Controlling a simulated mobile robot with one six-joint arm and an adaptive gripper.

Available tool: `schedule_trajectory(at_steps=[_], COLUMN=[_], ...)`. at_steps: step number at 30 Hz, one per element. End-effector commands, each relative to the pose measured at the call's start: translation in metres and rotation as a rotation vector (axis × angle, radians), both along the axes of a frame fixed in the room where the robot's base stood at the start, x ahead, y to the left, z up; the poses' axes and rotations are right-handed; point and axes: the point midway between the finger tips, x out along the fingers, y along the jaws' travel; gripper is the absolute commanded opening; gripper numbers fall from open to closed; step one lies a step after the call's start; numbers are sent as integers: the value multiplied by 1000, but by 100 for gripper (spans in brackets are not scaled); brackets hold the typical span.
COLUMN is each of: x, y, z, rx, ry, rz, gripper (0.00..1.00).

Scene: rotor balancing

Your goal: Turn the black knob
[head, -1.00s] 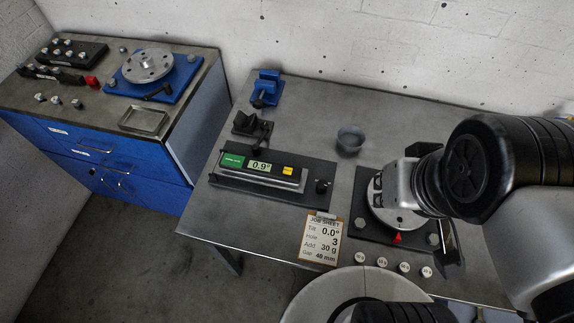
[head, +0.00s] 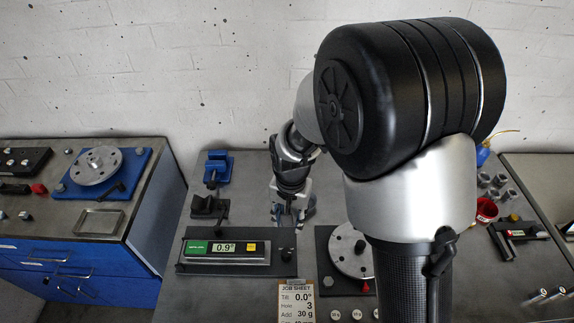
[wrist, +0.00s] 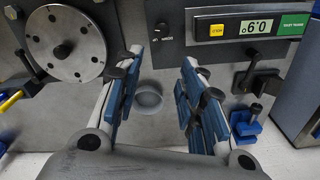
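The black knob (head: 287,254) stands at the right end of the dark plate that carries the tilt display. It also shows in the wrist view (wrist: 161,30), ahead of the fingertips and between their lines. The display (head: 224,247) reads 0.9°, while the job sheet (head: 297,298) lists tilt 0.0°. My gripper (head: 288,222) is open and empty, above the table behind the knob in the head view. Its two blue-padded fingers (wrist: 162,56) are spread apart in the wrist view and do not touch the knob.
The silver rotor disc (wrist: 65,42) sits beside the knob's plate. A grey cup (wrist: 148,98) shows between my fingers. A blue vise (head: 217,167) and a black clamp-like fixture (head: 208,205) stand behind the display. Small round weights (head: 335,314) lie near the front.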

Motion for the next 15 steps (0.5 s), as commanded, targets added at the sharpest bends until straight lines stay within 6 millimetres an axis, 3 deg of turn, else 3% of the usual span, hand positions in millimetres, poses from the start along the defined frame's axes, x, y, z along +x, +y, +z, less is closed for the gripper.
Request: schedule_trajectory(at_steps=[3,11,15], x=[2,3,2], y=[10,15,15], z=[-26,-54,-78], rx=[-8,-12,-12], ry=[32,46,48], rz=[-28,-47,-46], gripper=[36,36,36])
